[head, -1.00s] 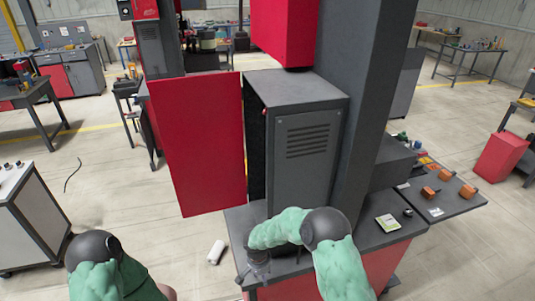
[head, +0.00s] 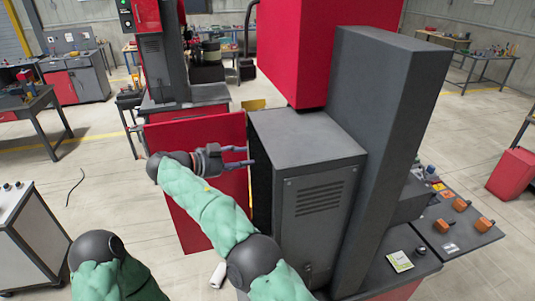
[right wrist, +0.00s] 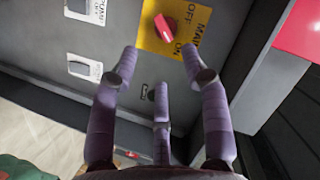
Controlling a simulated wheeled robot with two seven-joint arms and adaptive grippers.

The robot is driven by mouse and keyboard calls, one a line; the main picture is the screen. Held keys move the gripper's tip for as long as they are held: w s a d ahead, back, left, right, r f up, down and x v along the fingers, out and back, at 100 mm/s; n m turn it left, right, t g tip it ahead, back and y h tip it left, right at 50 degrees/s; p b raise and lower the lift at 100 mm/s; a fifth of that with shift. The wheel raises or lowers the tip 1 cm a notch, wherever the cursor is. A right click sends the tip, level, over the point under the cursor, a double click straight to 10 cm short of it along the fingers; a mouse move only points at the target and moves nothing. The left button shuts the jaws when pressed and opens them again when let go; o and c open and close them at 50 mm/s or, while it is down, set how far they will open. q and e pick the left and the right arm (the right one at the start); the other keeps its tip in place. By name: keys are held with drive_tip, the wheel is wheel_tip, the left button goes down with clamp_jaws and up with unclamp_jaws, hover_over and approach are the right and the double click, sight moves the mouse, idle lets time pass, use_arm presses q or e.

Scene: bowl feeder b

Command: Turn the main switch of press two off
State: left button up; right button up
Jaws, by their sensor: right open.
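The main switch is a red knob (right wrist: 166,29) on a yellow plate (right wrist: 186,22) marked MAIN, OFF and ON, at the top of the right wrist view. Its handle lies slanted, its lower end towards the ON lettering. My right gripper (right wrist: 160,66) is open, its three fingers spread just short of the plate, with nothing between them. In the head view my right gripper (head: 250,156) reaches between the open red door (head: 190,215) and the grey cabinet (head: 318,205) of the press. The knob is hidden there. My left gripper is out of view; only its arm shows.
The red door stands close beside my right forearm. Two white-labelled switches (right wrist: 84,67) sit on the same grey panel. A side shelf (head: 462,238) at the right holds orange parts. A white cylinder (head: 218,275) lies below the door.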

drive_tip(key=p+x, duration=0.1)
drive_tip(key=x, duration=0.8)
drive_tip(key=shift+d, duration=0.25)
drive_tip(key=shift+w+f, duration=0.1)
